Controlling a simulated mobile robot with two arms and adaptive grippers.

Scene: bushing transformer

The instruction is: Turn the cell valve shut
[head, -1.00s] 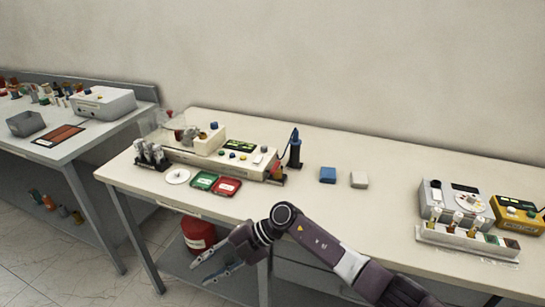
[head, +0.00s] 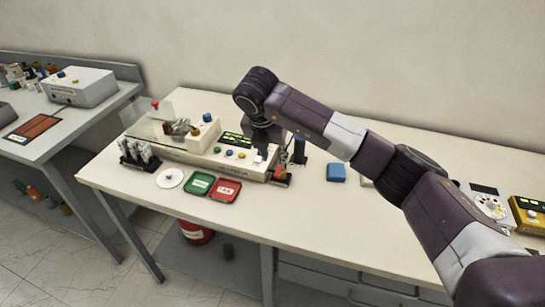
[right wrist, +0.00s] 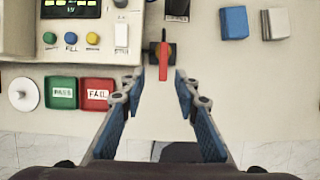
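The valve is a small black body with a long red lever (right wrist: 163,62), at the right end of the beige tester. In the right wrist view its lever points down the picture, toward my gripper. In the head view the valve (head: 281,173) shows small, just below my right wrist. My right gripper (right wrist: 160,76) is open, its blue-padded fingers on either side of the lever's free end with gaps showing. I cannot tell whether the fingertips are level with the lever. In the head view its fingers are mostly hidden by the wrist. My left gripper is not in view.
The beige tester (head: 185,150) has buttons and a green display. Green PASS (head: 198,184) and red FAIL (head: 224,190) trays lie before it. A blue block (head: 336,172) sits to the valve's right. A dark blue-topped upright tool (head: 299,148) stands behind it.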

